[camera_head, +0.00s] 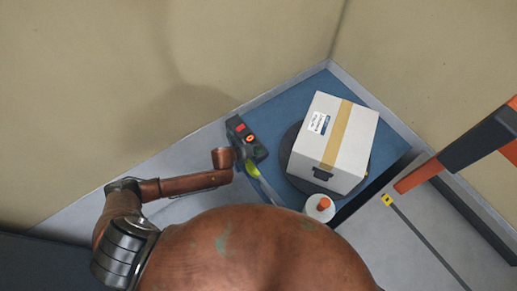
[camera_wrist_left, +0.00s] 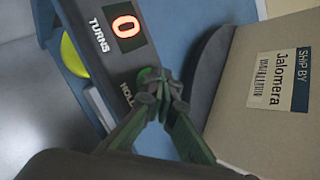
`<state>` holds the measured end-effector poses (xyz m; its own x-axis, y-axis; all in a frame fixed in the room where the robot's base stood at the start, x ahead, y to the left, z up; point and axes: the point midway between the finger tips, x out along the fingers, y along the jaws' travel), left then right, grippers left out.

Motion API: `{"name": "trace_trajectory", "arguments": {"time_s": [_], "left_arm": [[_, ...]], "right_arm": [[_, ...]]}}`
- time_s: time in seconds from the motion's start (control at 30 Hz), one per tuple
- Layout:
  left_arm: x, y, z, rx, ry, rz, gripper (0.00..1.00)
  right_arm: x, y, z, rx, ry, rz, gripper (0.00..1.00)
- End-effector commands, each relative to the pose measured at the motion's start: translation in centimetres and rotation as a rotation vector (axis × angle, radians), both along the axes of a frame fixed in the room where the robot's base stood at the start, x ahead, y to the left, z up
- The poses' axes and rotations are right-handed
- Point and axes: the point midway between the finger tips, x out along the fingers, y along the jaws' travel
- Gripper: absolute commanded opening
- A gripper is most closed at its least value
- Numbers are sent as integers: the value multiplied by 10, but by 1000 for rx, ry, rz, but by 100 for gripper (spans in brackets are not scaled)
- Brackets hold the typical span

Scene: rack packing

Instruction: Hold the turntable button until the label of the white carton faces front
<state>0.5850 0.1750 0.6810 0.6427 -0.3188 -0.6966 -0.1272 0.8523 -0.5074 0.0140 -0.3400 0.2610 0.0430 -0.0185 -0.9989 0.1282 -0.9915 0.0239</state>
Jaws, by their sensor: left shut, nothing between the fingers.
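The white carton (camera_head: 359,137) sits on the dark round turntable (camera_head: 287,146), with a tan tape strip across it. Its label (camera_head: 318,123) is on the carton's left part, toward the control box (camera_head: 262,153); I cannot tell which face carries it. In the left wrist view the label (camera_wrist_left: 279,80) reads "SHIP BY Jalomera". The control box display (camera_wrist_left: 125,26) shows a red 0 beside "TURNS". My left gripper (camera_wrist_left: 162,82) is shut and empty, its tips at the green button (camera_wrist_left: 148,74), hiding part of it. I cannot tell whether the button is pressed. My right gripper is not in view.
A white container with an orange cap (camera_head: 325,203) stands below the turntable in the head view. A yellow-green round thing (camera_wrist_left: 74,54) is beside the control box. A dark and orange bar (camera_head: 470,146) reaches in from the right. Walls rise behind the blue surface (camera_head: 319,86).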

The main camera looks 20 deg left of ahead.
Motion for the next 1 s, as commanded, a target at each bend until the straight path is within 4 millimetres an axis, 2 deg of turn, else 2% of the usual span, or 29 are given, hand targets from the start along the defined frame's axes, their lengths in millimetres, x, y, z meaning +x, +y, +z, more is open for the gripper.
{"name": "trace_trajectory", "arguments": {"time_s": [0.73, 1.0], "left_arm": [[0, 0, 0, 1, 2, 1, 0], [0, 0, 12, 1, 0, 1, 0]], "right_arm": [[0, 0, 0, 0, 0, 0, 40], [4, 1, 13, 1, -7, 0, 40]]}}
